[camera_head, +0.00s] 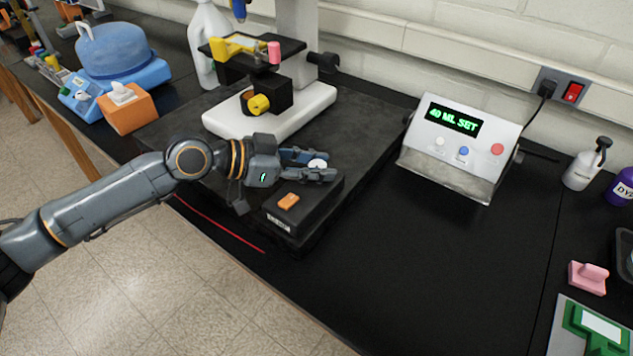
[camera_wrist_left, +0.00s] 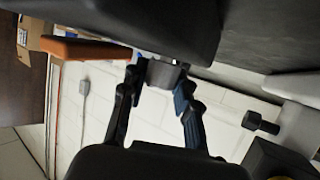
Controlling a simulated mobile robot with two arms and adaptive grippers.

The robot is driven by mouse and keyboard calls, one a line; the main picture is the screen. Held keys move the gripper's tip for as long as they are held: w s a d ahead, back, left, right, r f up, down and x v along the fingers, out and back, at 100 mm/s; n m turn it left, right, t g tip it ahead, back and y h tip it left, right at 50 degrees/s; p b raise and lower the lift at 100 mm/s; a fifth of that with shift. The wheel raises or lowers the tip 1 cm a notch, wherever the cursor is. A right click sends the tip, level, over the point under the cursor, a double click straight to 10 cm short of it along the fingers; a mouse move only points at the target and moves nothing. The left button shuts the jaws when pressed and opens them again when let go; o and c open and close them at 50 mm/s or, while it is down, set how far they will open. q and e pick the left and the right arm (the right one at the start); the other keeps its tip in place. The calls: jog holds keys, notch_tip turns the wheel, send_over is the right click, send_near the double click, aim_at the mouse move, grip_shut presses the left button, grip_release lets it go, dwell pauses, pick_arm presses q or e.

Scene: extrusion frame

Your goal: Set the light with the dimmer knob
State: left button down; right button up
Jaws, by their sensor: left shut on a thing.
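The dimmer box (camera_head: 318,205) is black, with an orange rocker switch (camera_head: 288,201) on top and a small label on its front. The dimmer knob (camera_head: 317,163) shows a pale top between the fingers of my left gripper (camera_head: 325,166). In the left wrist view the knob (camera_wrist_left: 163,73) is a grey cylinder under the dark box (camera_wrist_left: 150,25). My left gripper's fingertips (camera_wrist_left: 160,78) are shut on its sides. The fingers hide part of the knob, and I cannot see a mark for its setting. My right gripper is not in view.
A microscope (camera_head: 315,108) on a white base stands just behind the box. To the right is a device with a green display (camera_head: 454,118). A blue-lidded centrifuge (camera_head: 115,50) and an orange tissue box (camera_head: 128,110) stand at left. The black bench is clear at front centre.

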pick_arm(q)
jog(key=shift+w+f+m+g+h+b, duration=0.15)
jog(key=shift+m+g+b, duration=0.45)
jog(key=shift+b, duration=0.5)
jog(key=shift+s+f+m+g+h+b, duration=0.15)
jog(key=shift+m+g+b, duration=0.45)
jog(key=shift+b, duration=0.5)
jog(key=shift+r+m+g+b, duration=0.15)
jog(key=shift+m+g+b, duration=0.4)
jog(key=shift+g, duration=0.25)
jog(key=shift+r+m+g+b, duration=0.1)
jog(key=shift+m+g+b, duration=0.35)
jog(key=shift+g, duration=0.15)
jog(key=c, duration=1)
grip_release()
jog(key=v, duration=1.2)
jog(key=shift+w+a, duration=0.1)
jog(key=shift+w, duration=0.15)
